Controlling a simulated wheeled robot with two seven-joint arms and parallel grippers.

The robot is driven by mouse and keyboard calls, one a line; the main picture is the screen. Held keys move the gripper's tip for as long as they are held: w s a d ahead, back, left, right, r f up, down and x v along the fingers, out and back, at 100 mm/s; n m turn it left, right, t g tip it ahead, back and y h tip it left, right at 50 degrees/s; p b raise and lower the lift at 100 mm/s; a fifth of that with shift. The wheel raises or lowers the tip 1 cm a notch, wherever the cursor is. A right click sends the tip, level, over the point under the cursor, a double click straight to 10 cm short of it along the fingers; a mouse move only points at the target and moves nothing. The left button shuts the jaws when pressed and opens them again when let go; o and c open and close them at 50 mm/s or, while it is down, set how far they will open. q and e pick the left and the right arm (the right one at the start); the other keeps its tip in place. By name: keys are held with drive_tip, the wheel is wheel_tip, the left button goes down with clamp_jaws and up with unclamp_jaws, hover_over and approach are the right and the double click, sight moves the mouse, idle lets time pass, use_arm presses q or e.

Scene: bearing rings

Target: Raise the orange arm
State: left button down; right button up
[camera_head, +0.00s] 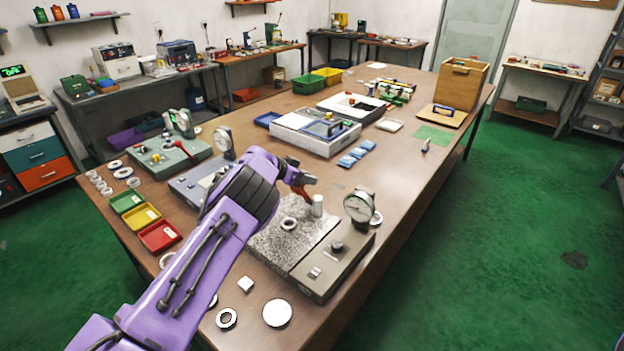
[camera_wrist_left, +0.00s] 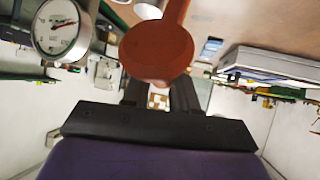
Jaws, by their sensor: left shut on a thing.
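The orange arm (camera_head: 307,179) shows as a short orange-red piece at my left gripper, above the far end of the speckled stone plate (camera_head: 275,240). In the left wrist view the orange arm (camera_wrist_left: 158,48) has a broad rounded end close to the camera, just in front of the dark jaws. My left gripper (camera_head: 297,181) is shut on it; the jaws (camera_wrist_left: 158,95) are partly hidden behind the rounded end. A bearing ring (camera_head: 289,224) lies flat on the plate. A dial gauge (camera_head: 359,206) stands beside the plate, and also shows in the left wrist view (camera_wrist_left: 60,29). My right gripper is out of view.
A metal post (camera_head: 317,205) stands close by my left gripper. A grey box with a knob (camera_head: 332,262) adjoins the plate. Green, yellow and red trays (camera_head: 160,236) lie at the left. A white-grey case (camera_head: 315,133) lies behind. The table's right side is largely clear.

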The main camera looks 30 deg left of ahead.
use_arm(q)
drive_tip(key=shift+f, duration=0.15)
drive_tip(key=shift+f+g, duration=0.2)
drive_tip(key=shift+g, duration=0.1)
drive_tip(key=c, duration=1)
unclamp_jaws()
drive_tip(key=shift+w, duration=0.1)
drive_tip(key=shift+w+a+f, duration=0.1)
drive_tip(key=shift+w, duration=0.1)
drive_tip(key=shift+s+a+r, duration=0.15)
drive_tip(key=shift+s+r, duration=0.15)
drive_tip(key=b+v, duration=0.2)
drive_tip(key=v, duration=0.7)
drive_tip(key=shift+s+a+r, duration=0.1)
drive_tip(key=shift+s+a, duration=0.05)
drive_tip(key=shift+s, duration=0.15)
